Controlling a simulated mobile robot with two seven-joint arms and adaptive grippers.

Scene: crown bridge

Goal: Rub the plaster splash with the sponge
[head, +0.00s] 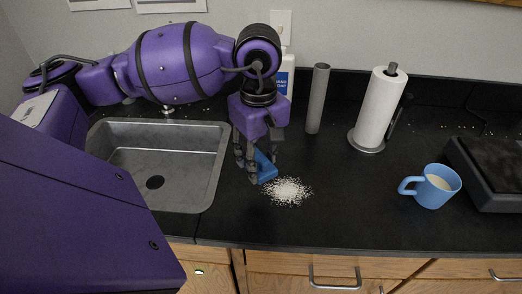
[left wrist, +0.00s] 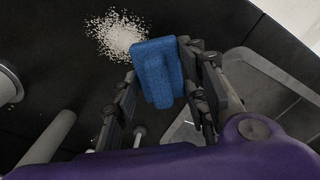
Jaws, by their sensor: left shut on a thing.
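The plaster splash (head: 288,191) is a white, grainy patch on the black counter, right of the sink; it also shows at the top of the left wrist view (left wrist: 116,35). My left gripper (head: 256,170) points down between the sink and the splash. It is shut on the blue sponge (head: 265,167), which shows between the fingers in the left wrist view (left wrist: 158,72). The sponge is just left of and behind the splash in the head view. I cannot tell whether it touches the counter. My right gripper is not in view.
A metal sink (head: 209,192) lies left of the sponge. Behind stand a soap bottle (head: 287,75), a grey cylinder (head: 317,100) and a paper towel roll (head: 377,108). A blue mug (head: 433,190) and a dark box (head: 492,170) are at right. Counter between splash and mug is clear.

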